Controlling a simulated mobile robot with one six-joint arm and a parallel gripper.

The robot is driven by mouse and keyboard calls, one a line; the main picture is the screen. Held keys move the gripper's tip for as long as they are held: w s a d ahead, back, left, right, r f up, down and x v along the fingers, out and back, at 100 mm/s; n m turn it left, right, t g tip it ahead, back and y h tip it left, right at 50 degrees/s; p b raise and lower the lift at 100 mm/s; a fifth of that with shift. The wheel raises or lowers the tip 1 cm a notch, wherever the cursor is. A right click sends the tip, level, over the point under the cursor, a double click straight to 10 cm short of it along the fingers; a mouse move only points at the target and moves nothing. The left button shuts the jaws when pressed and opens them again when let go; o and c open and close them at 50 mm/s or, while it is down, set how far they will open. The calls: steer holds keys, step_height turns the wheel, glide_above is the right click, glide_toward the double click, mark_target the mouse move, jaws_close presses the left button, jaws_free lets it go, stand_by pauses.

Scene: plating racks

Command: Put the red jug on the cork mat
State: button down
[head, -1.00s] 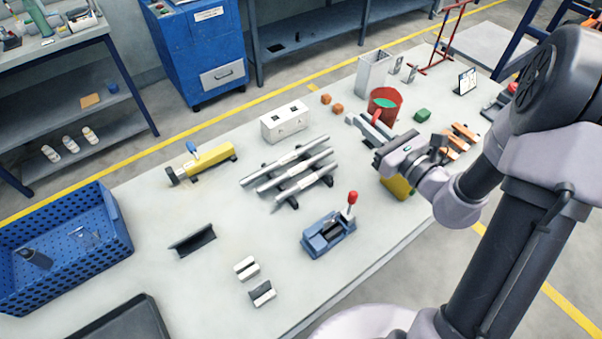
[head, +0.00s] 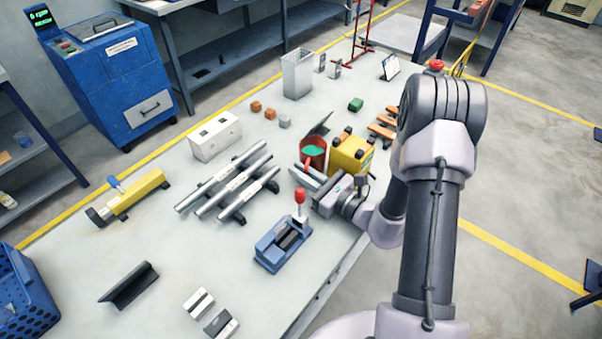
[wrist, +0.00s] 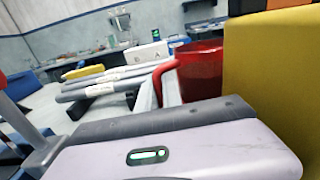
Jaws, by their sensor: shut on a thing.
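The red jug (head: 313,158) has a green top surface and appears upright. It is beside the yellow box near the table's right side. My gripper (head: 304,177) is shut on the jug's handle from the near side. In the wrist view the jug (wrist: 203,72) is just beyond the grey fingers (wrist: 158,97), with its red handle at them. I cannot tell whether the jug's base touches the table. I cannot make out a cork mat in either view.
The yellow box (head: 350,155) is close on the jug's right, with a dark tilted panel (head: 318,124) behind. Metal bars on a rack (head: 228,180) lie left, and a blue fixture with a red knob (head: 283,245) stands in front. Bare tabletop (head: 170,240) lies at left.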

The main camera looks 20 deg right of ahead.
steer(key=shift+f, duration=0.15)
steer(key=c, duration=1.5)
jaws_free()
